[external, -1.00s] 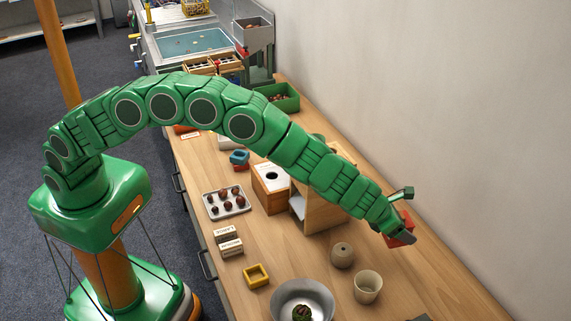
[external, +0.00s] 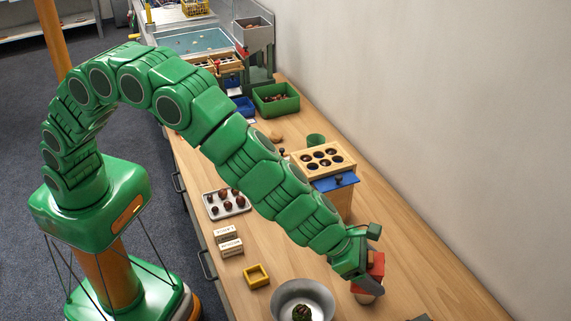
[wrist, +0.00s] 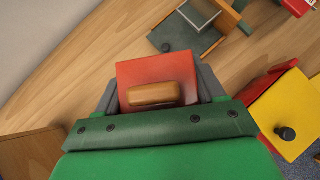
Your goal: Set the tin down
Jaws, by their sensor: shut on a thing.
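The tin appears to be the red box-shaped thing (external: 376,266) in my gripper (external: 366,274), in the external view at the lower right. In the wrist view the red thing (wrist: 150,72) sits between the two grey fingers of my gripper (wrist: 160,92), with an orange-brown rounded bar across its near side. The fingers are shut on it. I cannot tell the exact gap between the tin and the cup.
A metal bowl (external: 280,300) and a yellow square tray (external: 247,281) stand left of my gripper. Bare bench (external: 425,262) lies to the right. The wrist view shows a yellow-topped box (wrist: 285,100) at right.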

